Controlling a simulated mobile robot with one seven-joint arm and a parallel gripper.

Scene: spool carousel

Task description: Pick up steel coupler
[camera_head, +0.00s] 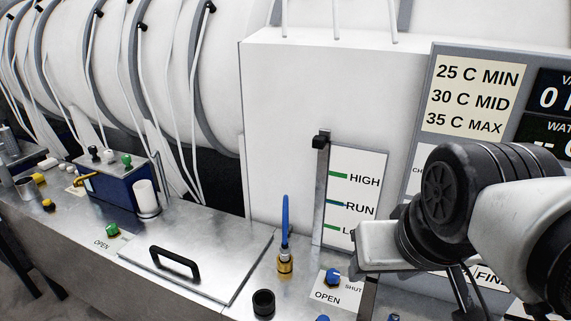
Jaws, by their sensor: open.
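My gripper (412,292) is at the lower right, below my wrist, in front of the panel with the HIGH and RUN marks. It is open, and its fingers are partly hidden or cut off by the frame. I see no grasped object. I cannot clearly tell which thing is the steel coupler. A small grey metal cylinder (24,187) stands on the counter at the far left, well away from my gripper. Nearer are a brass fitting (285,265) with an upright blue tube and a short black hollow cylinder (263,303), both left of my gripper.
The steel counter (205,222) has a lid with a black handle (174,262). A blue box (118,185) with knobs and a white cylinder (146,197) stand farther left. A blue valve knob (333,276) sits between OPEN and SHUT. A white housing (280,130) rises behind.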

